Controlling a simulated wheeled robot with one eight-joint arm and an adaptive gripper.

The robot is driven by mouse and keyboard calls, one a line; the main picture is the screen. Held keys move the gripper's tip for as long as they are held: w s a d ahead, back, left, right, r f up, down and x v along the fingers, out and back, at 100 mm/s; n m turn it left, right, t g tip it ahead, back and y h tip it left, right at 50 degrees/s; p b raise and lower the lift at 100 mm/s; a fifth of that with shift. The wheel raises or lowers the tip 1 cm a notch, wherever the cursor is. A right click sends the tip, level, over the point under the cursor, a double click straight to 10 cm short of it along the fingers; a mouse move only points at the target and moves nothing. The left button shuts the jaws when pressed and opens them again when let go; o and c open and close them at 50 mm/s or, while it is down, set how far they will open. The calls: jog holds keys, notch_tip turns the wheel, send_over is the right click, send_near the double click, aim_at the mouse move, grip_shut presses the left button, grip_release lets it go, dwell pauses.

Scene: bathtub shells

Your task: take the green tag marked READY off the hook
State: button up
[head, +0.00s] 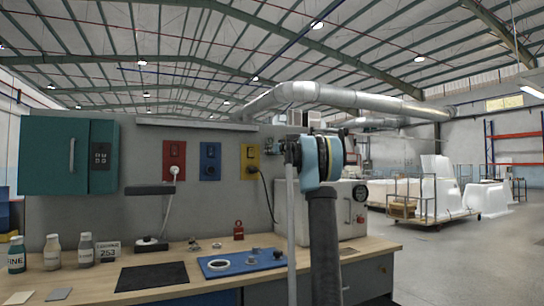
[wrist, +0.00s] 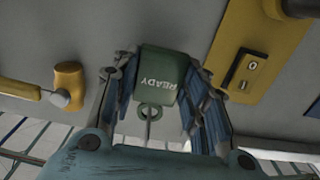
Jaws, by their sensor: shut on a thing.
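The green tag (wrist: 163,72) marked READY is in the wrist view, between the fingers of my gripper (wrist: 158,88). My gripper is shut on it. The lettering appears upside down. A round eyelet (wrist: 150,111) is at the tag's lower end in the picture. A thin metal hook (wrist: 148,131) shows at the eyelet; I cannot tell whether it still passes through. In the head view my arm hides the tag, the hook and most of the gripper.
A yellow switch box (wrist: 258,50) is close right of the fingers in the wrist view; a yellow knob (wrist: 68,84) is at left.

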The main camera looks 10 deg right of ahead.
jog(key=shift+r, duration=0.65)
jog(key=shift+c, duration=0.9)
jog(key=v, duration=0.7)
jog(key=shift+s, duration=0.2)
dwell(0.9)
jog(key=shift+r, duration=0.15)
